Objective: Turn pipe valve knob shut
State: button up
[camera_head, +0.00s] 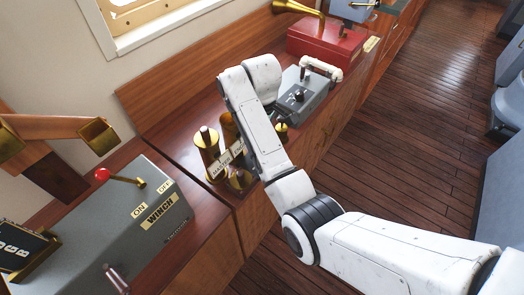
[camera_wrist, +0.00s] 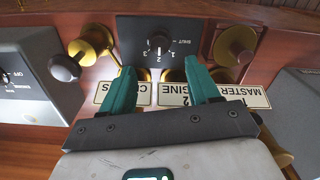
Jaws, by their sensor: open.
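In the wrist view, a small dark round knob (camera_wrist: 160,42) sits on a dark panel (camera_wrist: 132,32) marked SHUT and with numbers, which appear upside down. I cannot clearly tell where its pointer stands. My gripper (camera_wrist: 162,68) has two teal fingers spread apart and empty. Their tips are just below the panel in the picture, one to each side of the knob's line, and do not close on it. In the head view, my white arm hides the gripper and this knob.
Brass fittings (camera_wrist: 236,42) flank the panel, with white labels (camera_wrist: 243,97) in front. A grey box with a black knob (camera_head: 299,96) and the grey winch box (camera_head: 120,225) with a red-tipped lever (camera_head: 125,178) stand on either side. A red box (camera_head: 325,42) is farther back.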

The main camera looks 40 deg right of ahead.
notch_tip(320, 180, down, 8)
jog(key=shift+r, duration=0.1)
dwell(0.4)
jog(key=c, duration=1)
jog(key=shift+c, duration=0.2)
